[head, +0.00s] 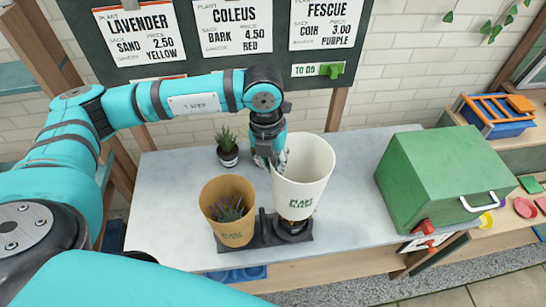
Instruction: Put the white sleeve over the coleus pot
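The white sleeve (306,180) is a tall, open-topped tapered cup with a green print, right of centre in the head view. It is upright above the right-hand place of a dark stand (266,240). My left gripper (273,162) points down at the sleeve's left rim and appears shut on its wall. A dark, brownish round piece (292,224) shows under the sleeve's lower end. I cannot tell whether it is the coleus pot; no coleus leaves show. My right gripper is not in view.
A tan sleeve (231,232) with a purple-flowered plant stands on the stand's left place. A small potted succulent (228,153) is behind it. A green box (440,175) with a white handle stands right on the grey table (175,215). Signs hang on the board behind.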

